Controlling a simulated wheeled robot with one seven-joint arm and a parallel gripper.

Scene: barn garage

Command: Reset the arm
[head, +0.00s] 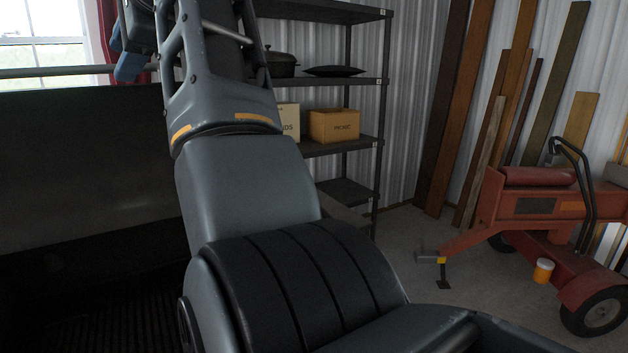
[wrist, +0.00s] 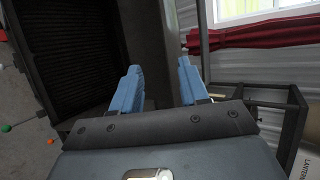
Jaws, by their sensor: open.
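My gripper (wrist: 160,84) shows in the wrist view, with its two blue fingers spread apart and nothing between them. In the head view my arm rises through the middle of the picture toward the top left. Only a small blue part of the gripper end shows there, near the top edge beside the window. The fingertips are not clear in the head view.
A dark shelf rack (head: 365,142) holds a pot (head: 282,66), a dark pan and boxes (head: 334,125). Planks lean on the metal wall. A red wheeled machine (head: 540,208) stands right. A black ribbed bed (wrist: 70,50) and a red curtain (wrist: 255,32) lie near my gripper.

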